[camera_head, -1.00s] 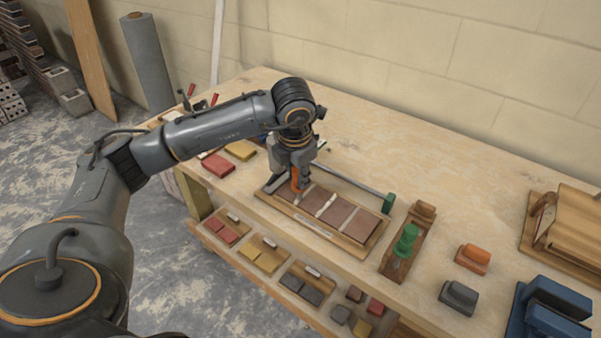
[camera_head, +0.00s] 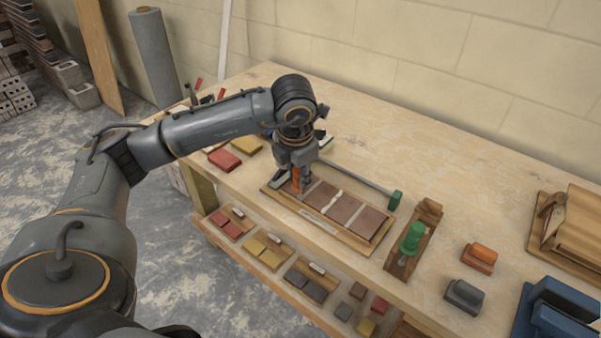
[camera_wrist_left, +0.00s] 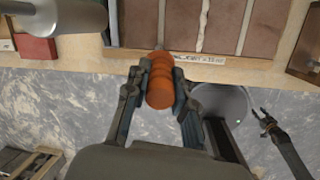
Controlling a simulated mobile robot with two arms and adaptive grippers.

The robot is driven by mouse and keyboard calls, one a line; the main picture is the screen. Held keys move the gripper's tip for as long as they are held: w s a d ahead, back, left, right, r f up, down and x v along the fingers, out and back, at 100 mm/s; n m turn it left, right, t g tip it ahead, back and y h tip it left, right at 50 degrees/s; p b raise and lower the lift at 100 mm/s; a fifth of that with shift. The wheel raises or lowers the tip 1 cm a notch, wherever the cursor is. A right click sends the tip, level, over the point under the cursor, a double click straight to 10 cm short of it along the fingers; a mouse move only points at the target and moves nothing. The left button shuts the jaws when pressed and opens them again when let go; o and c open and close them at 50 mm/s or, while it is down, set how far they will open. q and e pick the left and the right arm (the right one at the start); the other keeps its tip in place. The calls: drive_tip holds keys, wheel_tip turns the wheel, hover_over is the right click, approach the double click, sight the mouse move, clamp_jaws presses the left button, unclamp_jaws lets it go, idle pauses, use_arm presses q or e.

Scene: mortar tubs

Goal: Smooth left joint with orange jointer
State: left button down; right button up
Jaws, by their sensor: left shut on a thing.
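The orange jointer (camera_wrist_left: 160,82) is upright in my left gripper (camera_head: 294,186), which is shut on its ribbed handle; its fingers also show in the left wrist view (camera_wrist_left: 158,92). The jointer is over the front left part of the wooden tray (camera_head: 352,249) of brown tiles. In the wrist view the left joint (camera_wrist_left: 167,22) is a grey line just beyond the jointer's head. Whether the tool touches it is hidden.
A rod with a green end (camera_head: 396,200) lies behind the tray. An orange block (camera_head: 478,257) and a grey block (camera_head: 464,295) lie further right.

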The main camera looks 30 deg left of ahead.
use_arm(q)
drive_tip(key=shift+r+p, duration=1.95)
drive_tip(key=shift+r, duration=1.65)
